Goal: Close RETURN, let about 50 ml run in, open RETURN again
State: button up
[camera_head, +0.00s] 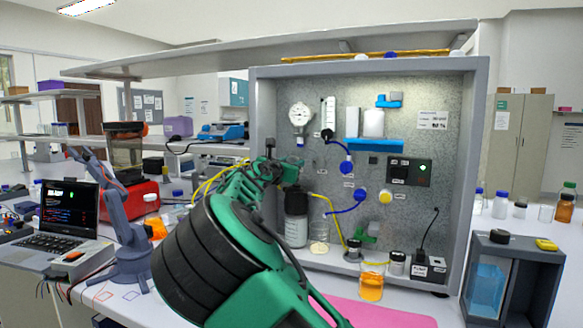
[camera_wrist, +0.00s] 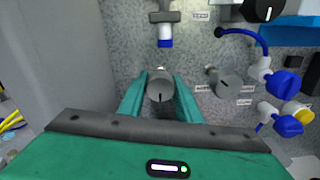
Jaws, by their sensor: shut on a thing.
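In the wrist view my gripper (camera_wrist: 160,85) is shut on a grey round knob (camera_wrist: 160,90) on the speckled panel, one finger on each side. A dark line on the knob's face runs about upright. A second grey knob (camera_wrist: 226,82) sits to its right, its line tilted. Small labels lie nearby, too small to read, so I cannot tell which one says RETURN. In the head view my gripper (camera_head: 272,170) is at the panel's left part, and my arm hides the held knob. A beaker with orange liquid (camera_head: 371,286) stands at the rig's front; its level marks are unreadable.
Blue valves (camera_head: 346,168) with blue tubing, a dial gauge (camera_head: 300,114) and a dark display (camera_head: 408,172) are on the panel. A bottle (camera_head: 296,228) and a small beaker (camera_head: 319,240) stand below. The rig's side wall (camera_wrist: 45,70) is close on the left.

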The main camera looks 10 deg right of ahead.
jog(key=shift+a+f+n, duration=0.25)
jog(key=shift+f+n, duration=0.05)
jog(key=shift+n, duration=0.1)
jog(key=o, duration=1)
jog(key=shift+w, duration=0.1)
jog(key=shift+o, duration=0.2)
jog(key=shift+d+r, duration=0.15)
jog(key=v, duration=1)
jog(key=shift+s+a, duration=0.25)
jog(key=shift+s, duration=0.05)
